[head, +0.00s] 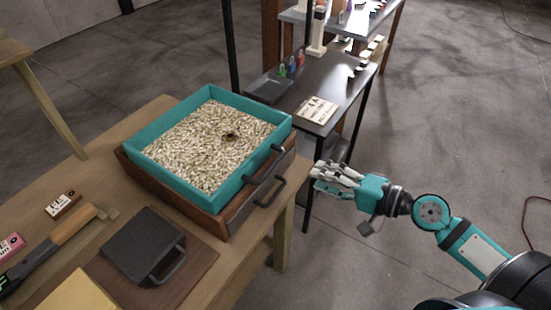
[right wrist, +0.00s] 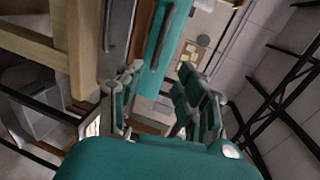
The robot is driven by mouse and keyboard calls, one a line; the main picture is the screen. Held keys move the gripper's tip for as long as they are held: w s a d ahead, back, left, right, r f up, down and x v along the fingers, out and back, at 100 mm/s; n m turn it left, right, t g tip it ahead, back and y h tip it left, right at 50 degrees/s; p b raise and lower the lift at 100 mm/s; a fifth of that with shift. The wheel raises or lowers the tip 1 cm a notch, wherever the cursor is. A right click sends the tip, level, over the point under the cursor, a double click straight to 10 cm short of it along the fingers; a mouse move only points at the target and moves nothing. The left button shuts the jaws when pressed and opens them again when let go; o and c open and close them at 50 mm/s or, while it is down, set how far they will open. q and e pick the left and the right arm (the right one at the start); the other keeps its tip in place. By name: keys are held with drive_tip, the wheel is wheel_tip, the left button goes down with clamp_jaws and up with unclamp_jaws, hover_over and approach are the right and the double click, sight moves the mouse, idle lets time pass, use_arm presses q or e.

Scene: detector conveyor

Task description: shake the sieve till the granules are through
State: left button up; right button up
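A teal sieve (head: 213,194) full of pale granules (head: 205,140) sits on a brown wooden tray (head: 238,213) on the wooden table. A small dark lump lies on the granules. The sieve has a dark handle (head: 276,157) at its right side, and another dark handle (head: 269,191) is below it. My right gripper (head: 322,176) is open and empty, just right of the handles and apart from them. In the right wrist view, the teal sieve side (right wrist: 160,45) lies ahead between the spread fingers. What lies under the granules is hidden. My left gripper is not in view.
A dark box with a handle (head: 143,245) lies on a brown board in front of the sieve. A wooden-handled tool (head: 72,226) and small labelled blocks lie at left. A dark side table (head: 335,90) with small items stands behind. Floor is clear at right.

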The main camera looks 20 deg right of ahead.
sight(275, 160)
drive_tip(key=p+x, duration=0.1)
drive_tip(key=x, duration=0.3)
drive_tip(key=p+x, duration=0.2)
drive_tip(key=x, duration=0.2)
drive_tip(key=p+x, duration=0.1)
drive_tip(key=x, duration=0.3)
drive_tip(key=shift+w+d, duration=0.15)
drive_tip(key=shift+w, duration=0.3)
drive_tip(key=shift+w+a+f+p, duration=0.2)
drive_tip(key=shift+w+a+p, duration=0.05)
drive_tip(key=shift+w+p, duration=0.1)
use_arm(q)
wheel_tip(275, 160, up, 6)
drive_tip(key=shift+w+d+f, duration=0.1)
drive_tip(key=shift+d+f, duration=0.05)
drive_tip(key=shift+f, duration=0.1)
use_arm(e)
clamp_jaws()
drive_tip(key=shift+a, duration=0.1)
